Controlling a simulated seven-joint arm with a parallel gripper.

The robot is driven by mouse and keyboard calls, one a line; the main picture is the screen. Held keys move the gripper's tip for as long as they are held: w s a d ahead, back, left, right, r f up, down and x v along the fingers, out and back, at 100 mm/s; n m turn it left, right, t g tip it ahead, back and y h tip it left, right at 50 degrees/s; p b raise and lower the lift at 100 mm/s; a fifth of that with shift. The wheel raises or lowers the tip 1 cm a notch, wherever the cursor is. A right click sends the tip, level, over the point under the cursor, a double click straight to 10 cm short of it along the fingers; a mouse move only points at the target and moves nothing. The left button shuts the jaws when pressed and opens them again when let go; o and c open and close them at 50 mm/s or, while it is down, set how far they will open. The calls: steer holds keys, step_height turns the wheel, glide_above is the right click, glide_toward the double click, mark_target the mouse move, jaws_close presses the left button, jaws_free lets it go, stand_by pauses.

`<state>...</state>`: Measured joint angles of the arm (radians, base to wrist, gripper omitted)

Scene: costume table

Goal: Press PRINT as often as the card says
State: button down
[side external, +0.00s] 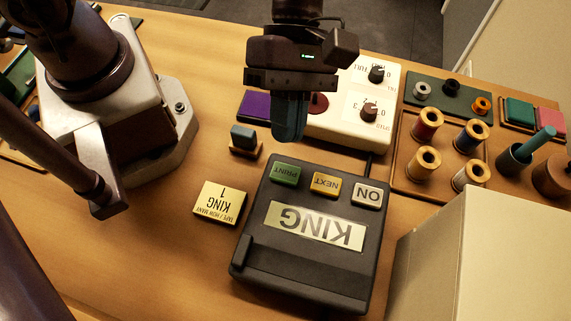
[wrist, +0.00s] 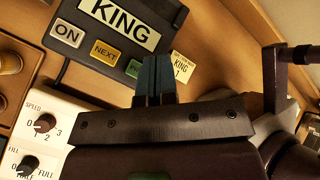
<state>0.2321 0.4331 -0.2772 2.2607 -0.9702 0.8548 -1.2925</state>
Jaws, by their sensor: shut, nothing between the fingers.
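The dark label machine (side external: 315,265) lies on the table, its display plate reading KING. On it sit a green PRINT button (side external: 286,174), a yellow NEXT button (side external: 325,184) and a white ON button (side external: 367,193). The cream card (side external: 220,203) beside it reads KING and 1; it also shows in the wrist view (wrist: 183,67). My gripper (side external: 288,141) is shut and empty, fingers pointing down, above the PRINT end of the machine and apart from it. In the wrist view the fingers (wrist: 156,60) partly cover the green PRINT button (wrist: 132,68).
A white box with SPEED and FILL knobs (side external: 345,132) stands behind the machine. A tray of several thread spools (side external: 426,160) is to the right. A small blue block (side external: 243,137) on a wooden base stands near the PRINT side. A large pale box (side external: 490,265) fills the lower right.

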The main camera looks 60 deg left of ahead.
mark_target(289, 171)
steer(key=shift+w+d+r+n, duration=0.1)
steer(key=shift+n, duration=0.9)
steer(key=shift+f, duration=4.45)
steer(key=shift+f, duration=0.15)
steer(key=shift+f, duration=0.25)
steer(key=shift+f, duration=0.45)
steer(key=shift+r, duration=0.9)
